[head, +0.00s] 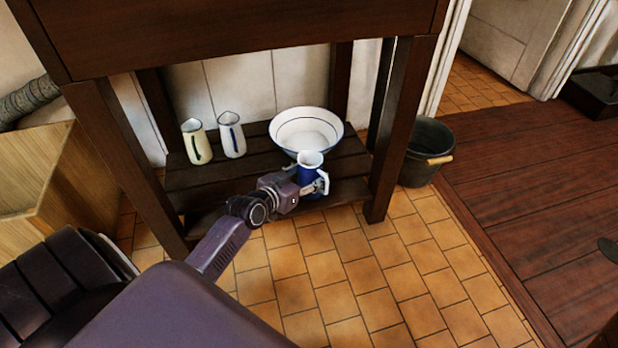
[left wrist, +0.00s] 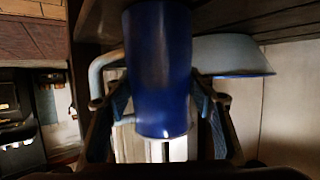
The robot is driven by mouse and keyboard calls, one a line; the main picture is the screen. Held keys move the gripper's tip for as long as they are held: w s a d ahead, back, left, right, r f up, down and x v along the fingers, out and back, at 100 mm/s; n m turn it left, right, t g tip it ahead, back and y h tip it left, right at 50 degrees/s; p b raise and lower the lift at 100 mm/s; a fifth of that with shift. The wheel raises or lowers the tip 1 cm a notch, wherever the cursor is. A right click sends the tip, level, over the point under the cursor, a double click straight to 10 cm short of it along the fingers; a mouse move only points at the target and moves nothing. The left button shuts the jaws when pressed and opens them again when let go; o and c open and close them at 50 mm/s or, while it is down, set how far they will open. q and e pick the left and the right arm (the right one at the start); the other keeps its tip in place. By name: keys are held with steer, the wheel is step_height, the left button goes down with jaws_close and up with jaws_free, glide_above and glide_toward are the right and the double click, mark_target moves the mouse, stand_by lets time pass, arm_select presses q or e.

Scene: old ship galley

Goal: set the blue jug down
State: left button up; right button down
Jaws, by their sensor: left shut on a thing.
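The blue jug (head: 308,170) has a white inside and is upright at the front of the low wooden shelf (head: 235,185), in front of a white bowl. My left gripper (head: 305,187) is shut on the blue jug. In the left wrist view the jug (left wrist: 160,70) fills the middle between the two fingers (left wrist: 162,105), with its pale handle to the left. I cannot tell whether the jug's base touches the shelf. My right gripper is not in view.
The white bowl (head: 306,130) with a blue rim stands right behind the jug. A cream jug (head: 197,143) and a white jug (head: 231,136) stand at the shelf's left. Dark table legs (head: 393,130) flank the shelf. A dark bucket (head: 428,152) is on the floor at right.

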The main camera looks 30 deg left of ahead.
arm_select(q)
steer(key=shift+r, duration=0.1)
steer(key=o, duration=1.4)
steer(key=shift+f, duration=0.2)
steer(key=shift+c, duration=0.2)
